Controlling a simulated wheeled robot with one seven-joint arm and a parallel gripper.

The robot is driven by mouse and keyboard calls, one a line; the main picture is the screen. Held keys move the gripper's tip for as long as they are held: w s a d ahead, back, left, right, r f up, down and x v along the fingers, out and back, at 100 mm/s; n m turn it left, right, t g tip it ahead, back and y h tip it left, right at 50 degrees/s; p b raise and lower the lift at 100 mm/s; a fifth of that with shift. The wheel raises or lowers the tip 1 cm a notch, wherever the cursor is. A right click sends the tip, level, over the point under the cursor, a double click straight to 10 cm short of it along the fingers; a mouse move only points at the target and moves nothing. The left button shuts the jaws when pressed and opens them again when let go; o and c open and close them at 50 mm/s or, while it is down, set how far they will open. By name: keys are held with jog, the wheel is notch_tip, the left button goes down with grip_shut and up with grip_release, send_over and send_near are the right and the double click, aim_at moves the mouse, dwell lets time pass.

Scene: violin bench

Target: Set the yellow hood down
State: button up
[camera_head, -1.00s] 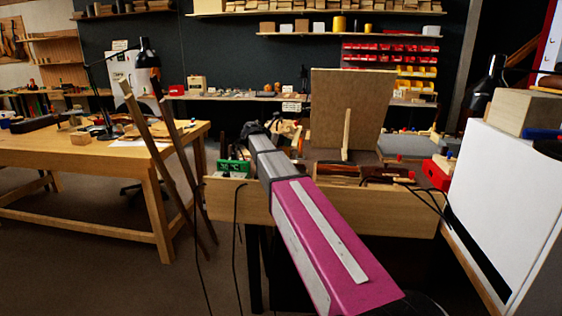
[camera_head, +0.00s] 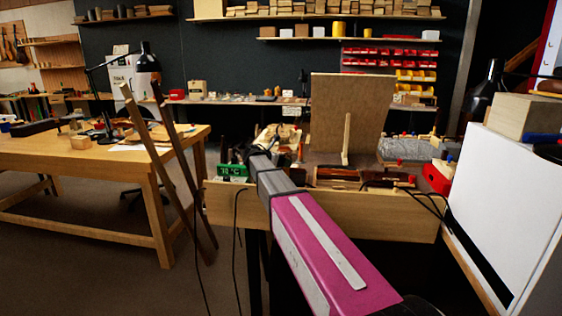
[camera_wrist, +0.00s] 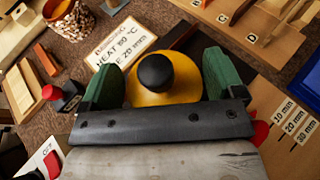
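In the wrist view the yellow hood (camera_wrist: 180,92), a rounded yellow piece with a black ball knob (camera_wrist: 156,72), sits between the two green fingers of my gripper (camera_wrist: 164,85). The fingers appear to touch its sides, one left and one right. The hood's underside is hidden, so I cannot tell whether it touches a surface. In the head view my gripper (camera_head: 250,153) is a small dark shape over the left part of the bench (camera_head: 330,208); the hood cannot be made out there.
A card with heat text (camera_wrist: 122,45) lies beyond the left finger. A wooden rack (camera_wrist: 265,22) is at upper right, and millimetre labels (camera_wrist: 296,122) are on the right. A green temperature display (camera_head: 232,170) stands at the bench's left. An upright brown board (camera_head: 348,115) rises behind.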

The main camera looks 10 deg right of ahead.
jog(key=shift+o, duration=0.5)
jog(key=shift+r, duration=0.2)
jog(key=v, duration=1.2)
